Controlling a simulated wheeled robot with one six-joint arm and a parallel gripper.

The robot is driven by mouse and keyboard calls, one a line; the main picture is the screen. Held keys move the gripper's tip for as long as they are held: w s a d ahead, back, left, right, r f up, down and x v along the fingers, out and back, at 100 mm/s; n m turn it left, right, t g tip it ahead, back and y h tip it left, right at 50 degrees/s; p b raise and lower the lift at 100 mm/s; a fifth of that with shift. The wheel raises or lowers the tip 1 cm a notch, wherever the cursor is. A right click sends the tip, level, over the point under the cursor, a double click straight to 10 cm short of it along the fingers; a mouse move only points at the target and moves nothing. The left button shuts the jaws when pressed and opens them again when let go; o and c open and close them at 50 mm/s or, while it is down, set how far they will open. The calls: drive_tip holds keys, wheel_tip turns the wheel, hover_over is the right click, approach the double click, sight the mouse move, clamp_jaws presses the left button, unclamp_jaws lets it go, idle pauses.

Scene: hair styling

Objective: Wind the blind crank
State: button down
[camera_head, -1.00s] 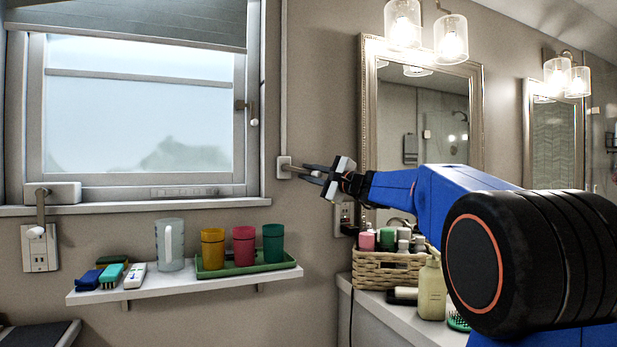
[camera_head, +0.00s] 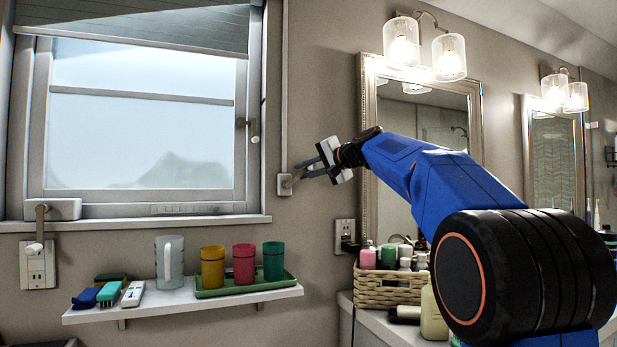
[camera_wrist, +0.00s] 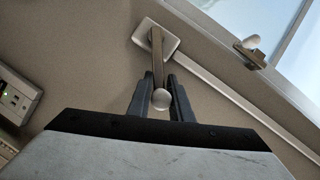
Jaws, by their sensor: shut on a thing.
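The blind crank is mounted on a small wall plate (camera_head: 285,185) just right of the window. Its arm (camera_wrist: 157,55) runs from the plate to a round pale knob (camera_wrist: 160,99). My gripper (camera_wrist: 160,82) is shut on the crank, with its dark fingers on either side of the arm and knob. In the head view my gripper (camera_head: 312,169) is to the right of the plate and a little above it. The grey blind (camera_head: 150,22) covers only the top of the window.
Below the window, a white shelf (camera_head: 185,304) holds cups, a mug and brushes. Another crank-like handle (camera_head: 38,245) hangs at the sill's left, and a window latch (camera_head: 253,130) is on the frame. A mirror (camera_head: 370,95) and a wicker basket (camera_head: 385,292) are on the right.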

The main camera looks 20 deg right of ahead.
drive_tip(key=shift+a+r+n, duration=0.35)
drive_tip(key=shift+r+n, duration=0.05)
drive_tip(key=shift+r, duration=0.1)
drive_tip(key=shift+a+r, duration=0.15)
drive_tip(key=shift+a, duration=0.2)
drive_tip(key=c, duration=1.8)
unclamp_jaws()
drive_tip(key=shift+o, duration=0.8)
drive_tip(key=shift+a, duration=0.25)
drive_tip(key=shift+d, duration=0.1)
drive_tip(key=shift+s+d+r, duration=0.1)
drive_tip(key=shift+s+d, duration=0.2)
drive_tip(key=shift+s, duration=0.15)
drive_tip(key=v, duration=1.6)
drive_tip(key=shift+s+r, duration=0.2)
drive_tip(key=shift+r, duration=0.05)
